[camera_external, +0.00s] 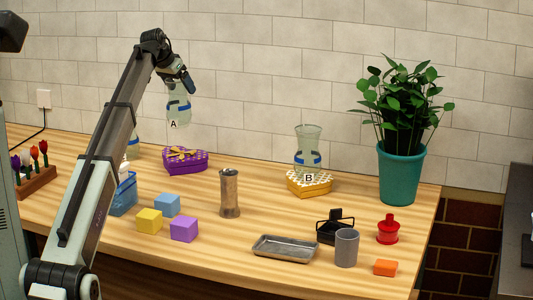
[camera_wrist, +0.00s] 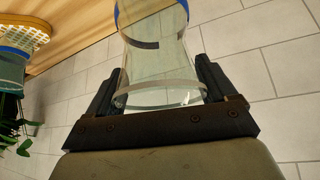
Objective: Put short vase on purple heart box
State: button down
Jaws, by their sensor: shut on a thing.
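A clear glass vase with a blue band, labelled A (camera_external: 178,108), is in the air, roughly upright, above the table. My gripper (camera_external: 186,83) is shut on it near its upper end; the held vase fills the middle of the wrist view (camera_wrist: 160,65), between my two fingers (camera_wrist: 155,82). The purple heart box (camera_external: 185,163) with a yellow bow lies on the table below the held vase, with a clear gap between them. A similar glass vase labelled B (camera_external: 308,145) stands on a yellow patterned heart box (camera_external: 311,189).
A third blue-banded glass piece (camera_external: 133,147) is partly hidden behind my arm. A metal cylinder (camera_external: 230,193), coloured blocks (camera_external: 184,230), a metal tray (camera_external: 285,248) and a grey cup (camera_external: 346,248) stand in front. A potted plant (camera_external: 402,174) is at right.

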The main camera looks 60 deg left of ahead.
aim_at(172, 99)
jog(key=shift+w+m, duration=0.15)
jog(key=shift+m, duration=0.25)
jog(key=shift+d+f, duration=0.1)
jog(key=shift+f, duration=4.85)
grip_release()
jog(key=shift+f, duration=0.15)
jog(key=v, duration=1.2)
